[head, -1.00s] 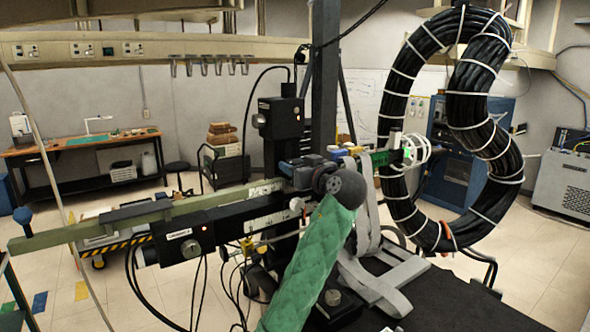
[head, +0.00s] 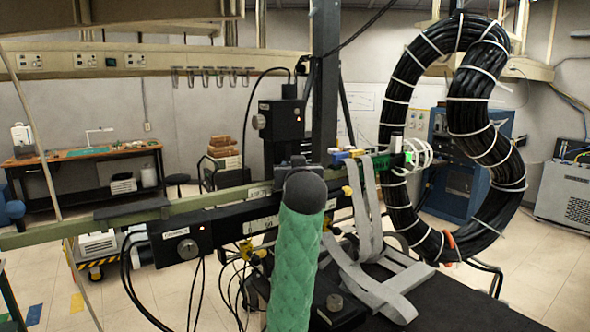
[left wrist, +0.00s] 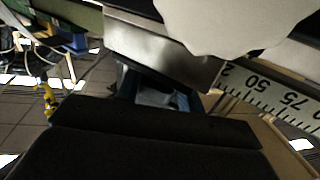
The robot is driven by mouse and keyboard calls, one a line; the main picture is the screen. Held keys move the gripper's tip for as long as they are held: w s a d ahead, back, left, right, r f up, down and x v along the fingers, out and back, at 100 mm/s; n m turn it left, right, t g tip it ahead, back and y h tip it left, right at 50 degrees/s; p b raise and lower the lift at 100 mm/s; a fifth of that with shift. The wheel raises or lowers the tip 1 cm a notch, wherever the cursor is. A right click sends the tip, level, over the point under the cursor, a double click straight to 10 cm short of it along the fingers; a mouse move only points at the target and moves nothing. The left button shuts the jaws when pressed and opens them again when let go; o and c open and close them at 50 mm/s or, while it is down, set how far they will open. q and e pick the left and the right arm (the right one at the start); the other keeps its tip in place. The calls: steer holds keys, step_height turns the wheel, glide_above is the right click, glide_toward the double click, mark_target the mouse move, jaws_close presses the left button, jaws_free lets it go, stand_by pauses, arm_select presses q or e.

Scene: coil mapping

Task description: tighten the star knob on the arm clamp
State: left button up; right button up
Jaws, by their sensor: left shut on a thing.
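My left arm, in its green quilted sleeve, rises in the middle of the head view. Its dark round wrist hides most of my left gripper, which is at the pale green rail (head: 130,221). In the left wrist view my left gripper (left wrist: 156,97) is shut on what seems to be the star knob, though its shape is mostly hidden. A silver block (left wrist: 170,55), perhaps part of the arm clamp, lies just beyond the fingers. A large pale rounded shape (left wrist: 220,22) covers the top of that view. My right gripper is not in view.
A scale (left wrist: 265,92) with numbers runs along the rail. Grey straps (head: 366,215) and a large black cable coil (head: 399,110) stand right. A dark table (head: 450,300) is in front.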

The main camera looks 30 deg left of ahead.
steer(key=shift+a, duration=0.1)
arm_select(q)
steer(key=o, duration=1)
steer(key=shift+s+d+f+b, duration=0.1)
steer(key=shift+s+d+b, duration=0.2)
steer(key=shift+b, duration=0.05)
steer(key=b+v, duration=0.2)
steer(key=v, duration=0.3)
steer(key=shift+s+d+b, duration=0.15)
steer(key=shift+s+b, duration=0.05)
steer(key=shift+b, duration=0.15)
steer(key=shift+v, duration=0.75)
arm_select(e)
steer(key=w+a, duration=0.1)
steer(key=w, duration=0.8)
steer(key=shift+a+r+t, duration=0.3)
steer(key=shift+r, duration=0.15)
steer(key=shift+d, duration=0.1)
